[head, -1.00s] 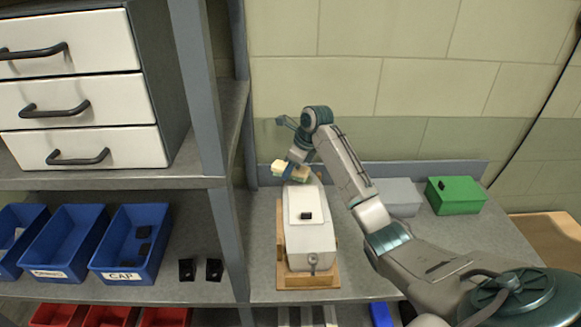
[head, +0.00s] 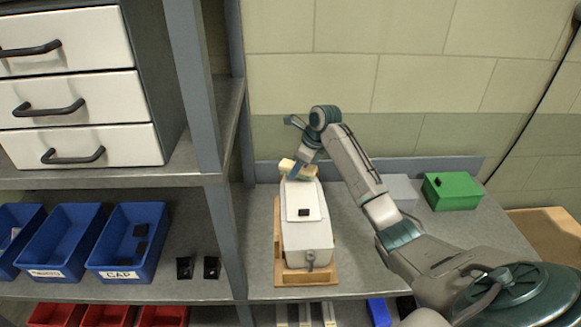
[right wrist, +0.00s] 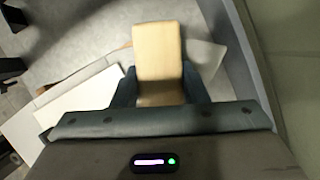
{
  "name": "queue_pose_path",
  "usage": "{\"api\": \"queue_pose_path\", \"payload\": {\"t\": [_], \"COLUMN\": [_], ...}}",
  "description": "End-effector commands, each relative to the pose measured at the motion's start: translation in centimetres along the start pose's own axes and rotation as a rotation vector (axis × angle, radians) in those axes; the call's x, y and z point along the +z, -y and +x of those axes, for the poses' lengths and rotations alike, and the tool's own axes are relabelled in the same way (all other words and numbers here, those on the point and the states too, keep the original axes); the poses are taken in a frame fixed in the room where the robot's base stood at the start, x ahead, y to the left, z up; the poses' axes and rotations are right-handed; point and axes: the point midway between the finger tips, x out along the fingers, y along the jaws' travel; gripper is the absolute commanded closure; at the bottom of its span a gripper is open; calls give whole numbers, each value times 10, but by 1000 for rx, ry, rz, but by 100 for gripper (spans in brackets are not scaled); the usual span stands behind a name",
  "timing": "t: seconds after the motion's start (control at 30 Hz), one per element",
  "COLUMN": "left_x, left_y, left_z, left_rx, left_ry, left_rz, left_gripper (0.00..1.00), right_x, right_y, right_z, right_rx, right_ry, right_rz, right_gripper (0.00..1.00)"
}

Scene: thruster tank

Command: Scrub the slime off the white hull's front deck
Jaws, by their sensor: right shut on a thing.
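The white hull (head: 307,240) sits in a wooden cradle (head: 279,262) on the bench, with a lighter raised panel and a small black block on top. My right gripper (head: 299,172) is shut on a pale yellow sponge block (head: 290,165) at the hull's far end. In the right wrist view the sponge (right wrist: 158,55) is between the two fingers, over the white hull surface (right wrist: 82,105). I cannot tell whether the sponge touches the deck. No slime can be made out; the sponge and gripper cover part of that end. My left gripper is not in view.
A green box (head: 452,191) and a grey box (head: 400,191) stand on the bench to the right. A shelf post (head: 228,235) rises left of the hull. Blue bins (head: 128,243) and two black pieces stand on the left shelf.

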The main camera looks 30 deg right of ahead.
Motion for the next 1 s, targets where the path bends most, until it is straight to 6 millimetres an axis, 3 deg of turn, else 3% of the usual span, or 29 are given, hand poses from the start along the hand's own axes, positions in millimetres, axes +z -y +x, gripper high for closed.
{"api": "queue_pose_path", "payload": {"t": [0.63, 1.0], "left_x": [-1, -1], "left_y": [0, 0], "left_z": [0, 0], "left_rx": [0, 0], "left_ry": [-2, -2], "left_rz": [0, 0], "left_gripper": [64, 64], "right_x": [-35, -31], "right_y": [17, 14], "right_z": [-12, -6], "right_rx": [-1, 1], "right_ry": [0, 2], "right_rz": [-1, -1], "right_gripper": [78, 78]}}
